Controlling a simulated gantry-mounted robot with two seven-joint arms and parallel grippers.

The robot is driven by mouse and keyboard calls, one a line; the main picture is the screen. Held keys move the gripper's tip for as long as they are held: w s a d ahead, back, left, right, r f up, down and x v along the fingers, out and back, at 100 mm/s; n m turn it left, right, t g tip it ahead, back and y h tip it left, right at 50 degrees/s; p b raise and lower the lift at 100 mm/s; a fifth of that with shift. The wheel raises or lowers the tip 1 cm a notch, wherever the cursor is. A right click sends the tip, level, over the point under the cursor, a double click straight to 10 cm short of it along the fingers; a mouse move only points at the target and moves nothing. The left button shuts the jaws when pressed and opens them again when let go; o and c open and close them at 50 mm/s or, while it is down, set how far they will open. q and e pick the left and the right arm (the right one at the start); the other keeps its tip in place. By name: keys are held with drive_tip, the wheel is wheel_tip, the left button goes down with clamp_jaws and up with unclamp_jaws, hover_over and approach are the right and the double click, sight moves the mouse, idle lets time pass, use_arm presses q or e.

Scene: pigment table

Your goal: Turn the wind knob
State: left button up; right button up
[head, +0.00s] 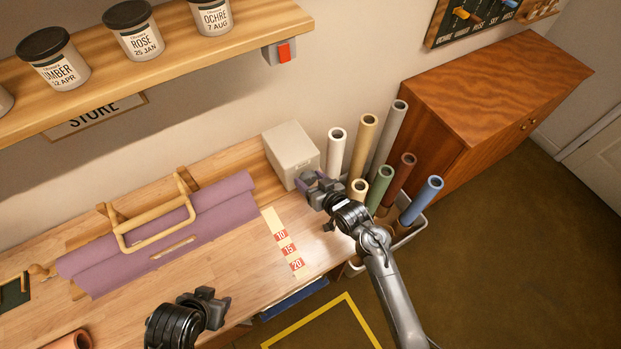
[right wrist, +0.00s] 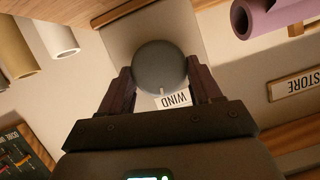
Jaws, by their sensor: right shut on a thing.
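The wind knob (right wrist: 161,66) is a round dark grey dial on the front of a pale box (head: 291,152), with a small light mark at its rim. A "WIND" label (right wrist: 173,101) sits beside it and reads upside down in the right wrist view. My right gripper (head: 317,188) is at the box's front; its dark fingers (right wrist: 161,85) stand on either side of the knob, shut on it. The gripper hides the knob in the head view. My left gripper (head: 215,306) is at the table's front edge, away from the box, with its jaws apart and nothing seen between them.
A purple roll (head: 165,231) with a wooden handle lies on the table left of the box. A numbered strip (head: 287,246) lies between them. Rolled tubes (head: 365,135) stand in a bin right of my right arm. A shelf with jars (head: 135,62) hangs above.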

drive_tip(key=shift+w+d+m+y+p, duration=0.1)
drive_tip(key=shift+m+y+p, duration=0.4)
drive_tip(key=shift+m, duration=0.3)
drive_tip(key=shift+d+f+m+g+y+p, duration=0.1)
drive_tip(key=shift+m+g+y+p, duration=0.2)
drive_tip(key=shift+m+y, duration=0.35)
drive_tip(key=shift+m, duration=0.25)
drive_tip(key=o, duration=1)
drive_tip(key=shift+o, duration=0.2)
drive_tip(key=v, duration=1)
drive_tip(key=shift+s+d+r+p, duration=0.25)
drive_tip(key=shift+p, duration=0.15)
